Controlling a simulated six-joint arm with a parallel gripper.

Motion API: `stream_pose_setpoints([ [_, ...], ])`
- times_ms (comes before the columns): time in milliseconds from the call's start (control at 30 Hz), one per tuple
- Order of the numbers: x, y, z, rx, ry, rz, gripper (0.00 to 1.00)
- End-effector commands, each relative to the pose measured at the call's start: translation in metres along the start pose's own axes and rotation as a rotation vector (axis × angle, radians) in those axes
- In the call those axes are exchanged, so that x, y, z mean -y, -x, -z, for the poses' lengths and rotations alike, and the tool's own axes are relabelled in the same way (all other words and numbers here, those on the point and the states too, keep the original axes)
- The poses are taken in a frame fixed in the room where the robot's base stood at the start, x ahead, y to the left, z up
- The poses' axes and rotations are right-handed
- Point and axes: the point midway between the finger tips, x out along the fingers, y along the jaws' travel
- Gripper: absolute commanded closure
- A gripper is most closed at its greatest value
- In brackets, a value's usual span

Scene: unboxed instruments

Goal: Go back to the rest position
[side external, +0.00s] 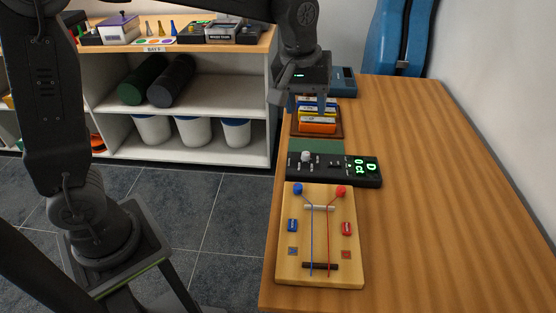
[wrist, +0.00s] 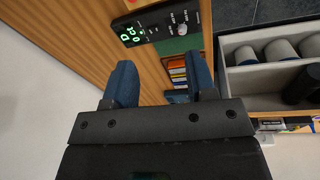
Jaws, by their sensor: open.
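My gripper (side external: 318,106) hangs from my arm over the far left part of the wooden table (side external: 450,180), above a small wooden rack (side external: 337,131) of colored blocks. In the wrist view the two blue fingers of my gripper (wrist: 164,84) are spread apart, with nothing held between them. The rack of colored blocks (wrist: 178,76) shows beyond and between the fingers. In the side view the fingers partly cover the rack, and I cannot tell how far above it they are.
A black panel with green lit characters (side external: 362,170) and a wooden board with blue and red pegs (side external: 290,265) lie nearer on the table. A dark blue device (side external: 344,82) stands behind. A white shelf (side external: 235,95) is at left. The table's right side is clear.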

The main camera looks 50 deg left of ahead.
Motion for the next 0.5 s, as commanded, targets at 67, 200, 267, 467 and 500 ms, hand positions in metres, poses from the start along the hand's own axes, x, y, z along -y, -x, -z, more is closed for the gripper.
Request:
stream_pose_setpoints([
  [67, 0.024, 0.022, -0.013, -0.036, -0.070, -0.026, 0.48],
  [200, 0.064, 0.047, -0.039, -0.098, -0.207, -0.058, 0.48],
  [267, 0.080, 0.054, -0.052, -0.128, -0.265, -0.068, 0.48],
  [467, 0.131, 0.060, -0.094, -0.226, -0.452, -0.083, 0.48],
  [500, 0.139, 0.059, -0.102, -0.244, -0.486, -0.083, 0.48],
])
